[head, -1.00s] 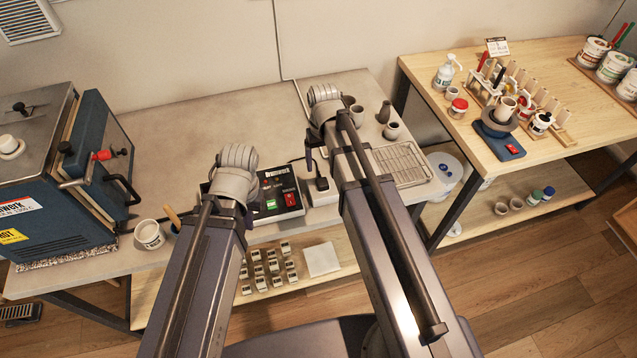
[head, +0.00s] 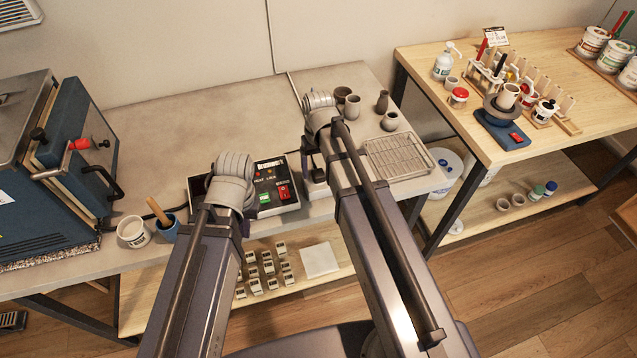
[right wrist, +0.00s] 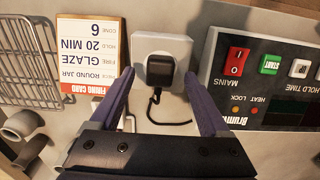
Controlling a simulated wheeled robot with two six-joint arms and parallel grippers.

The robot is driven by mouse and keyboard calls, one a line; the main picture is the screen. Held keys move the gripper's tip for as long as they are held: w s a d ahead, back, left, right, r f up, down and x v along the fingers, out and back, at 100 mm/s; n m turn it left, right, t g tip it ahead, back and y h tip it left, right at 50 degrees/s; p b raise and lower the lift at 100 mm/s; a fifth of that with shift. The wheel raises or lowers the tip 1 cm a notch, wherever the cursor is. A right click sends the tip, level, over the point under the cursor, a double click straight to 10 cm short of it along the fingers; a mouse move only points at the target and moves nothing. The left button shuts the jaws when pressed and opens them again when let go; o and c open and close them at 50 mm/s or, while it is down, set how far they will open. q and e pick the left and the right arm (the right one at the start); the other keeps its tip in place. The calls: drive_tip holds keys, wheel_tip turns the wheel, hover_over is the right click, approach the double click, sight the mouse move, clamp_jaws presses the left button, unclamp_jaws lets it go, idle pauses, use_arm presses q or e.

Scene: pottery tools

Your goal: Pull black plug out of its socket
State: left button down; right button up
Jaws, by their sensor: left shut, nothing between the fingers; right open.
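The black plug (right wrist: 160,69) sits in a white socket block (right wrist: 176,45) in the right wrist view, with a dark cord (right wrist: 155,110) curling from it. My right gripper (right wrist: 160,80) is open, one finger on either side of the plug with a gap to each.
A control box (head: 275,192) with red and green switches stands beside the socket. A firing card (right wrist: 92,48) and wire rack (head: 400,157) are on its other side. Small pots (head: 390,121) stand behind. A blue kiln (head: 50,190) and cups (head: 132,231) are at left.

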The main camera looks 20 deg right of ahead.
sight(319, 173)
drive_tip(key=shift+f+b, duration=0.45)
drive_tip(key=shift+f, duration=0.4)
use_arm(q)
drive_tip(key=shift+f, duration=0.8)
use_arm(e)
clamp_jaws()
use_arm(q)
drive_tip(key=shift+r, duration=0.15)
use_arm(e)
drive_tip(key=shift+r, duration=0.2)
